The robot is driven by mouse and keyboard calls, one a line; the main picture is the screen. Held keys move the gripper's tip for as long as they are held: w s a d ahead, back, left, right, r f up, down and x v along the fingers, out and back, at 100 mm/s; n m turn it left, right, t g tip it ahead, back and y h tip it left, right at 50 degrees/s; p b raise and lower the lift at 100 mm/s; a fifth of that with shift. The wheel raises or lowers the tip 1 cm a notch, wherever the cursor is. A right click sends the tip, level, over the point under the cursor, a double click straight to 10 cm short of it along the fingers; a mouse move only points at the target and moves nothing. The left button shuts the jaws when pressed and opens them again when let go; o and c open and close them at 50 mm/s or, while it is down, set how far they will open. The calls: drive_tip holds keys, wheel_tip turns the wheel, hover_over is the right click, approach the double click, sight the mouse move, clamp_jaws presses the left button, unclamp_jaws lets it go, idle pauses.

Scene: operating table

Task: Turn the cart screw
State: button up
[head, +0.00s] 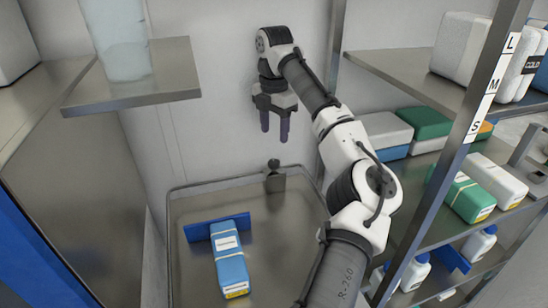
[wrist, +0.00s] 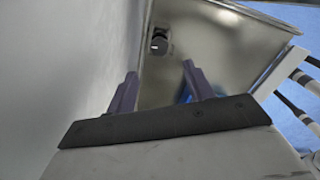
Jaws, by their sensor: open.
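The cart screw (head: 274,164) is a small dark knob on a grey bracket (head: 275,182) at the far edge of the metal cart (head: 291,226). In the wrist view the screw (wrist: 159,44) shows ahead of and between the fingers, near the cart's (wrist: 225,45) edge. My gripper (head: 274,134) points down with its two dark fingers apart and empty. It appears above the screw in the head view, not touching it. Both fingers of my gripper (wrist: 159,70) also show in the wrist view.
A light-blue box (head: 229,262) and a dark-blue piece (head: 217,227) are on the cart. A shelf with a clear container (head: 123,40) stands at left. Shelves with several boxes and bottles (head: 480,200) stand at right. A wall rises behind the screw.

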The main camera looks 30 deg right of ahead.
sight(274, 162)
wheel_tip(274, 162, down, 10)
drive_tip(key=shift+r+p, duration=0.1)
drive_tip(key=shift+p, duration=0.5)
drive_tip(key=c, duration=1)
